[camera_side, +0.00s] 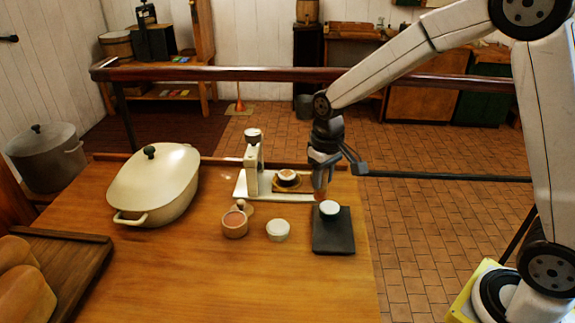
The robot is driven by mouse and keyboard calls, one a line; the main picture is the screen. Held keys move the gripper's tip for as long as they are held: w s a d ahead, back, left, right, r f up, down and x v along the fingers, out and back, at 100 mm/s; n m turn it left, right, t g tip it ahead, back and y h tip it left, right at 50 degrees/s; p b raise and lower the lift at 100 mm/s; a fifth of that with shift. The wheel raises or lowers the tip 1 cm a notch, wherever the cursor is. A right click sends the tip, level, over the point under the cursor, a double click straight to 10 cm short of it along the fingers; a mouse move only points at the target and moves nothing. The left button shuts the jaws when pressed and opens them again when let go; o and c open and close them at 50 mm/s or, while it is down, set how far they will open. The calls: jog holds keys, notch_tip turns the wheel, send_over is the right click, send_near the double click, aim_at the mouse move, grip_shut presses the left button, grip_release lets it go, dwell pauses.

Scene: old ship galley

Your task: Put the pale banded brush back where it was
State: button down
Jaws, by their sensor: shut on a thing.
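My gripper (321,186) points down over the right part of the wooden table, just behind a dark square pad (333,244). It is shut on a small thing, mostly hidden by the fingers. I cannot make out its bands or shape, so I cannot tell from this view whether it is the pale banded brush. I cannot make out the brush anywhere else.
A pinkish-brown pot (235,224) and a white round jar (278,231) stand in front. A large cream pot (155,186) is at left.

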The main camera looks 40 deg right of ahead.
jog(key=shift+w+a+f, duration=0.1)
jog(key=shift+w+f, duration=1.45)
jog(key=shift+w, duration=0.35)
jog(key=shift+w+a+f, duration=0.15)
jog(key=shift+w+f, duration=1.45)
jog(key=shift+w, duration=0.3)
jog(key=shift+w+a+f, duration=0.1)
jog(key=shift+w+f, duration=1.45)
jog(key=shift+w, duration=0.35)
jog(key=shift+w+f, duration=0.15)
jog(key=shift+f, duration=0.1)
jog(key=shift+w+f, duration=0.1)
jog(key=shift+f, duration=1.5)
jog(key=shift+f, duration=0.1)
